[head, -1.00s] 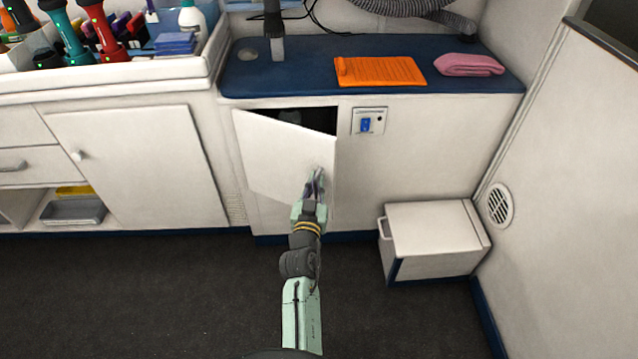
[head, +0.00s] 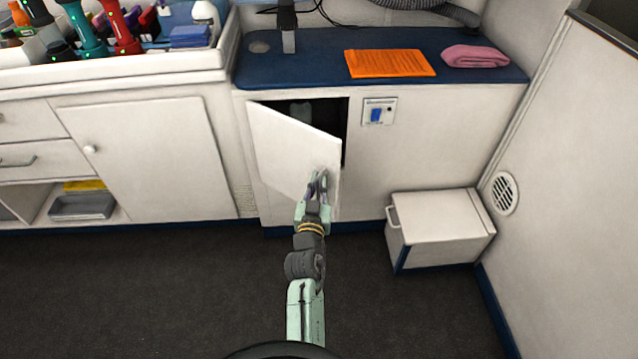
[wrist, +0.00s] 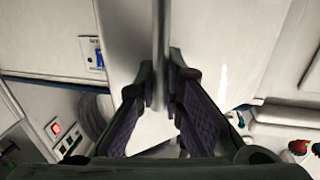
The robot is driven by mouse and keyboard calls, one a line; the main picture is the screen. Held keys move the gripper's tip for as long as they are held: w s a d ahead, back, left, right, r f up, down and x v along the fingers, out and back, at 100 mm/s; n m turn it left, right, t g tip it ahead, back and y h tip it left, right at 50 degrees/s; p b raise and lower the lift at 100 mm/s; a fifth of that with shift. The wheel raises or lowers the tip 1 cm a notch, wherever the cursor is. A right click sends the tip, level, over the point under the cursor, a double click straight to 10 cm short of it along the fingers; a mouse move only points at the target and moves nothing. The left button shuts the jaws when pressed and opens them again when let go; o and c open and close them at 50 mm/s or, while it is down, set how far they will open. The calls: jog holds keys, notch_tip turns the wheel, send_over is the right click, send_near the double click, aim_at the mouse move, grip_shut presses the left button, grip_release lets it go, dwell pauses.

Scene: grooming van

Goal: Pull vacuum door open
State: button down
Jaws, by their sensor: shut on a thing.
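The white vacuum door (head: 285,150) is hinged on its left side and stands partly open from the cabinet below the blue counter. A dark gap shows above it and along its right side, with a pale shape inside. My gripper (head: 317,182) is at the door's front near its right edge. In the wrist view my gripper (wrist: 162,100) is shut on the grey bar-like door handle (wrist: 160,45), which runs between the two fingers. The door (wrist: 205,35) fills much of that view behind the handle. The fingers hide most of the handle in the head view.
A white box (head: 440,228) stands on the floor right of the door. A blue switch panel (head: 377,112) is on the cabinet front. An orange mat (head: 390,64) and pink towel (head: 474,56) lie on the blue counter. The dark floor before the door is clear.

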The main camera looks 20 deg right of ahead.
aim_at(321, 146)
jog(key=shift+d, duration=0.2)
jog(key=c, duration=1.7)
grip_release()
jog(key=shift+a, duration=0.1)
notch_tip(321, 146, up, 10)
jog(key=shift+r, duration=0.1)
